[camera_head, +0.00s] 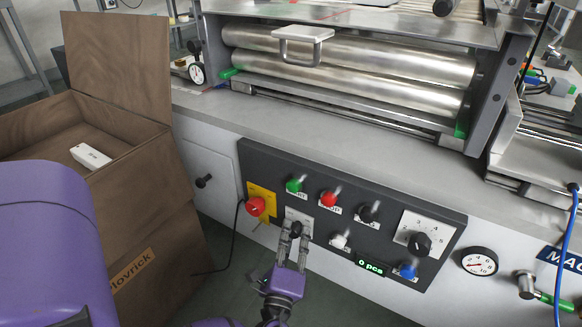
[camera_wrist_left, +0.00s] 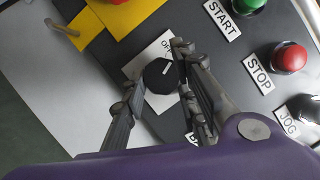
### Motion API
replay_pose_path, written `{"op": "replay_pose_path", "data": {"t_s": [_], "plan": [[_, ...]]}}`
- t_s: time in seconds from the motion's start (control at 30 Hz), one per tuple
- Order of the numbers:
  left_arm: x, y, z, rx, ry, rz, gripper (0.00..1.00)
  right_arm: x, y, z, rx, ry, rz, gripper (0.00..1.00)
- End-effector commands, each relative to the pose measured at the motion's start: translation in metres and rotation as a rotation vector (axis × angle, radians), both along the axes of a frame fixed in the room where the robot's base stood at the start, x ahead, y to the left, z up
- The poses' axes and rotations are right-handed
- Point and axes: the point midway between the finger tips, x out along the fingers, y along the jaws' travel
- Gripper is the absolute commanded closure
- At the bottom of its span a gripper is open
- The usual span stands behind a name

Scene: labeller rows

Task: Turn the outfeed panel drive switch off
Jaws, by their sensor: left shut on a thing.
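The black rotary switch knob (camera_head: 296,227) sits on a white plate (camera_head: 303,216) low on the dark control panel (camera_head: 381,193). In the left wrist view the knob (camera_wrist_left: 160,76) has a short white pointer mark, and the plate (camera_wrist_left: 139,64) carries lettering that looks like "OF", partly hidden by a finger. A label below is mostly covered. My left gripper (camera_head: 294,235) is shut on the knob, one finger on each side. It also shows in the left wrist view (camera_wrist_left: 154,80). My right gripper is in neither view.
A red emergency knob on yellow (camera_head: 256,206) sits just left of the switch. Green (camera_head: 294,185), red (camera_head: 328,199) and black (camera_head: 368,212) buttons lie above and right. A larger rotary knob (camera_head: 419,244) is farther right. A brown box (camera_head: 150,200) stands at left.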

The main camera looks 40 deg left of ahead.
Motion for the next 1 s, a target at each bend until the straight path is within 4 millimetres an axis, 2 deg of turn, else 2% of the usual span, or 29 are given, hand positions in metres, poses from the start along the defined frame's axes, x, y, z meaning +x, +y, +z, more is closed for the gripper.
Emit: {"op": "replay_pose_path", "data": {"t_s": [0.03, 0.5, 1.0], "plan": [[-0.0050, 0.0051, -0.0052, -0.046, 0.003, 0.014, 0.98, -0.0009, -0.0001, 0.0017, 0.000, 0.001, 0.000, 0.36], [-0.0043, 0.0009, -0.0049, -0.375, -0.074, 0.011, 0.98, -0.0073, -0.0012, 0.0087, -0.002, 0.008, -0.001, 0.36], [-0.0041, -0.0018, -0.0064, -0.473, -0.094, 0.008, 0.98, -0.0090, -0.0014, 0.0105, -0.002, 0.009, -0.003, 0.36]]}}
